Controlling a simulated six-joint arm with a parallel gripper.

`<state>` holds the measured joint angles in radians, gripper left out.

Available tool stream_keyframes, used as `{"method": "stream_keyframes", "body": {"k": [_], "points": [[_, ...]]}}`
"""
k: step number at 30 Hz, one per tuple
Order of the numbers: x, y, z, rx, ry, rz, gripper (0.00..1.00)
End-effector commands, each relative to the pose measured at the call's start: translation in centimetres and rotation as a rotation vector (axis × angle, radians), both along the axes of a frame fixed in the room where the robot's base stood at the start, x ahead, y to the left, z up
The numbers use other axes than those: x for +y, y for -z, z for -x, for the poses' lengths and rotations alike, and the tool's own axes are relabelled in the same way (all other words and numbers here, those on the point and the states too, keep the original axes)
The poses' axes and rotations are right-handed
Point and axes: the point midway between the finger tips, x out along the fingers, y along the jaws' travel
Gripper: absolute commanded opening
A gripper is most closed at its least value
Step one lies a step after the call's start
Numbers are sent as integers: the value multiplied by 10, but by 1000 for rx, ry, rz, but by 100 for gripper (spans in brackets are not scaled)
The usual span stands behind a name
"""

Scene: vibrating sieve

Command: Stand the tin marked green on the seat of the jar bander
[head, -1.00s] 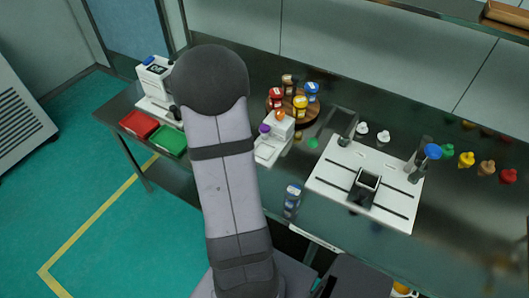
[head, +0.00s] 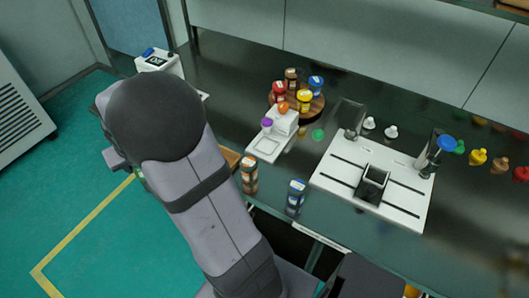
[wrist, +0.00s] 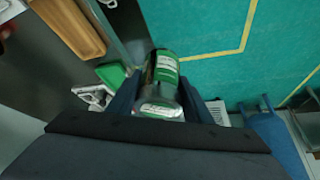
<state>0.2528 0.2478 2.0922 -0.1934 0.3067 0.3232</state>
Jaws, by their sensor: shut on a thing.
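My gripper (wrist: 165,95) is shut on a tin with a green label (wrist: 165,75), seen in the wrist view between the two dark fingers. Its silver end faces the camera, and the floor shows beyond it. In the head view my arm hides the gripper and this tin. I cannot tell for sure which machine is the jar bander. One white machine has a slotted plate (head: 335,172), a black square holder (head: 373,183) and a blue knob (head: 447,143). A smaller white machine (head: 268,147) has a low plate and purple and orange tops. Both plates look empty.
A blue-labelled tin (head: 295,197) and an orange-labelled tin (head: 249,175) stand near the bench's front edge. A round wooden stand (head: 318,108) holds several coloured jars. A wooden tray (wrist: 70,25) and a green tray (wrist: 112,73) show in the wrist view. A display machine (head: 158,60) stands far left.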

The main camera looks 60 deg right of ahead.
Motion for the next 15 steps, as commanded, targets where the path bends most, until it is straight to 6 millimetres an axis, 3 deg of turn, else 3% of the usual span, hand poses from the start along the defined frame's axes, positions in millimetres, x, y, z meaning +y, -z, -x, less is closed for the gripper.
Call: {"method": "stream_keyframes", "body": {"k": [1, 5, 8, 15], "points": [[-16, 12, -5, -1, 45, 1, 20], [-67, 22, -10, 2, 190, 5, 20], [-115, 30, -7, 6, 333, 9, 20], [-228, 41, 28, 10, 675, 20, 20]]}}
